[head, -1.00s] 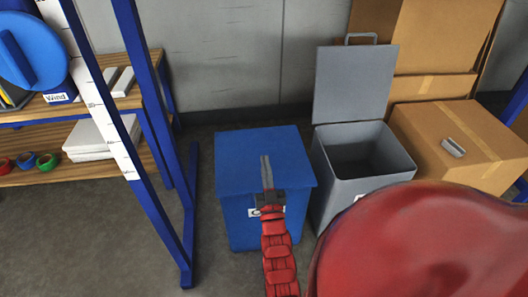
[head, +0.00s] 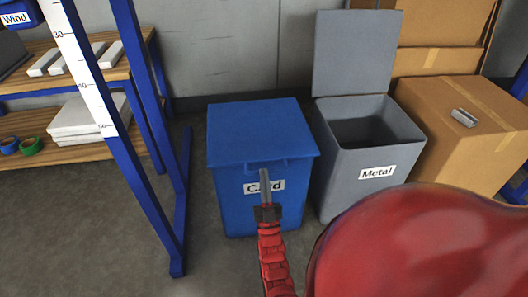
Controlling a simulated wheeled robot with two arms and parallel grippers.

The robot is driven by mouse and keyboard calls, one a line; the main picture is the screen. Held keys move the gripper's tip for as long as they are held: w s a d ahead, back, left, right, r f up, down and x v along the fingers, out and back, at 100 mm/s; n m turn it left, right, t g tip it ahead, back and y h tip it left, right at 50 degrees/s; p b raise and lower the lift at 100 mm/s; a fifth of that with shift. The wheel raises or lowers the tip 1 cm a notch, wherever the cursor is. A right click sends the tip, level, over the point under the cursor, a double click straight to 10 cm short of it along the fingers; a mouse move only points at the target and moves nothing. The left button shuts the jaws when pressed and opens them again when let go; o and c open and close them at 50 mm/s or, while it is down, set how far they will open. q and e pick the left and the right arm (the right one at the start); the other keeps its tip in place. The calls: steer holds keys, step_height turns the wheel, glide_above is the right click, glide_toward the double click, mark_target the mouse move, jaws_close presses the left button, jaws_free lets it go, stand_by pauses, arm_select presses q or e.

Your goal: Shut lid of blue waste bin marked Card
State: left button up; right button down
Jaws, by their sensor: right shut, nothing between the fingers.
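The blue bin marked Card (head: 237,203) stands on the floor in the middle of the head view. Its blue lid (head: 260,132) lies flat over the top and looks closed, with a small handle at the front edge. My right gripper (head: 264,172) is shut and empty. In the picture it overlaps the bin's front and partly covers the Card label; I cannot tell whether it touches the bin. My left gripper is not in view.
A grey bin marked Metal (head: 345,172) stands close to the right with its lid (head: 352,52) raised. Cardboard boxes (head: 450,150) are further right. A blue-framed shelf (head: 150,130) stands on the left. A grey wall is behind, and bare floor lies between shelf and bin.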

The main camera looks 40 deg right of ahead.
steer(key=shift+f, duration=0.4)
